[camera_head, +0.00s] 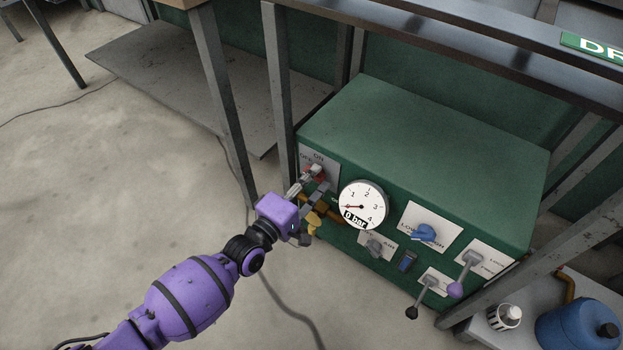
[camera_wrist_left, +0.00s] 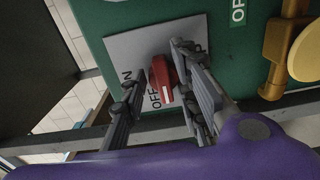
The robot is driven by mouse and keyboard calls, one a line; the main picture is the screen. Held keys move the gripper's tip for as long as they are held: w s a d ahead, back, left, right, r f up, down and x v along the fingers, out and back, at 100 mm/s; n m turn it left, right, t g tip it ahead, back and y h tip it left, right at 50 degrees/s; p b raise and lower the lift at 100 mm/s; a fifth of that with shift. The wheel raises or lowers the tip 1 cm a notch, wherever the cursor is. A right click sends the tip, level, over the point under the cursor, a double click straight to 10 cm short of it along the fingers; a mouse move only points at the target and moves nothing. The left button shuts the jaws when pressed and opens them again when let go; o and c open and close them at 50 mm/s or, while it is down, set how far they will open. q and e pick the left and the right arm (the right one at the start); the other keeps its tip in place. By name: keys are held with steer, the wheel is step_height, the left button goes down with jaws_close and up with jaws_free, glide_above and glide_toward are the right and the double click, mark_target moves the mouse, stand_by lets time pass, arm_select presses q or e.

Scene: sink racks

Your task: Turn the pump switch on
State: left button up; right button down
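The red pump switch (camera_wrist_left: 161,76) sits on a pale plate (camera_wrist_left: 118,45) marked ON and OFF, on the green pump box (camera_head: 430,130). Its white mark is at the end by the OFF label. In the head view the switch (camera_head: 318,170) is partly covered by my left gripper (camera_head: 312,181). In the left wrist view my left gripper (camera_wrist_left: 153,75) has one finger on each side of the switch, apart from each other. The right-hand finger is close to the knob, and a gap shows on the left. I cannot tell whether either finger touches it.
A round gauge (camera_head: 363,206) reading 0 bar sits just right of the gripper. A yellow handle (camera_head: 314,221), a blue knob (camera_head: 424,233) and levers (camera_head: 457,289) are also on the front. Metal frame legs (camera_head: 221,95) stand left of the box.

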arm_select(q)
jaws_close()
steer(key=shift+m, duration=0.3)
steer(key=shift+f+m+p, duration=0.15)
steer(key=shift+m+p, duration=0.25)
steer(key=shift+m, duration=2.45)
steer(key=shift+f+m+p, duration=0.15)
steer(key=shift+m+p, duration=0.3)
steer(key=shift+m, duration=2.45)
steer(key=shift+f+m+p, duration=0.15)
steer(key=shift+m+p, duration=0.25)
steer(key=shift+m, duration=2.45)
steer(key=shift+f, duration=0.1)
steer(key=o, duration=0.5)
jaws_free()
